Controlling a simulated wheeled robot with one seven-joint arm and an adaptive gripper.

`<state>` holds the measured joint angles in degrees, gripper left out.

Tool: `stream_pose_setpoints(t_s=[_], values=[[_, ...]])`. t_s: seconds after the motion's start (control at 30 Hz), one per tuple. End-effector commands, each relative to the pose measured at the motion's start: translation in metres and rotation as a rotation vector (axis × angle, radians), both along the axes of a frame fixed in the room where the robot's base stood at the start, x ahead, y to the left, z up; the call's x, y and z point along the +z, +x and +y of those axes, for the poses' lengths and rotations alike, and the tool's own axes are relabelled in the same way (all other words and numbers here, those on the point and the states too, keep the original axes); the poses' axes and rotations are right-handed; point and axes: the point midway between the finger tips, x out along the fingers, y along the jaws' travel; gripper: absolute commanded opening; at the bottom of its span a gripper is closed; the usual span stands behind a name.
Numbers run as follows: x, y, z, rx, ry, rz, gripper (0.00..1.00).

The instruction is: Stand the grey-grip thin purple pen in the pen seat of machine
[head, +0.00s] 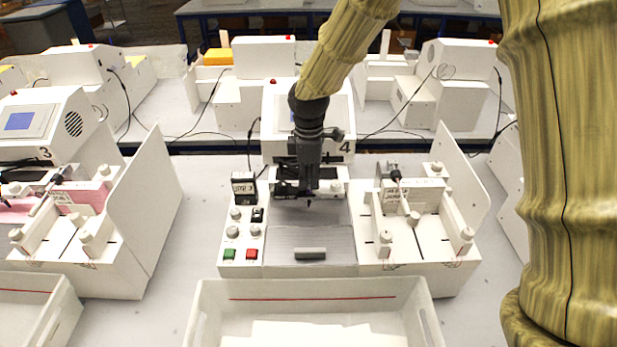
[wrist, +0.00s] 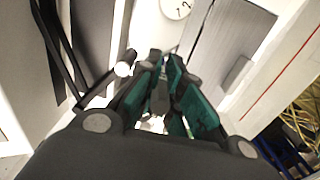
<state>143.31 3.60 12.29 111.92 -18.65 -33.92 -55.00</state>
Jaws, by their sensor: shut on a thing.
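My gripper (head: 309,187) points down over the front of the white machine marked 4 (head: 307,108), above its grey bed. In the wrist view its teal-padded fingers (wrist: 165,92) are closed on a slim grey piece (wrist: 160,100), which looks like the grip of the pen. A small dark tip (head: 309,204) shows just below the fingers in the head view. No purple shows, and most of the pen is hidden by the fingers. The pen seat cannot be made out; the dark carriage area (head: 284,188) lies behind and beside the gripper.
Knobs, a green button (head: 229,254) and a red button (head: 252,254) are left of the bed. A grey plate with a handle (head: 310,254) lies in front. A white tray (head: 311,291) is nearest. White side panels (head: 461,175) rise at right and left (head: 147,210).

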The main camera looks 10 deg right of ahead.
Motion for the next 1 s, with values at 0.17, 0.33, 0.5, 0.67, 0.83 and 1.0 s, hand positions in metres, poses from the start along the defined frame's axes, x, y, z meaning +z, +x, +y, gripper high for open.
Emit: stream_pose_setpoints(t_s=[0.17,0.33,0.5,0.67,0.83,1.0], values=[[-0.004,0.0,0.0,0.0,0.0,0.0,0.0],[-0.007,0.0,0.0,0.0,0.0,0.0,0.0],[-0.007,0.0,0.0,0.0,0.0,0.0,0.28],[-0.007,0.0,0.0,0.0,0.0,0.0,0.33],[-0.007,0.0,0.0,0.0,0.0,0.0,0.33],[0.004,0.0,0.0,0.0,0.0,-0.001,0.33]])
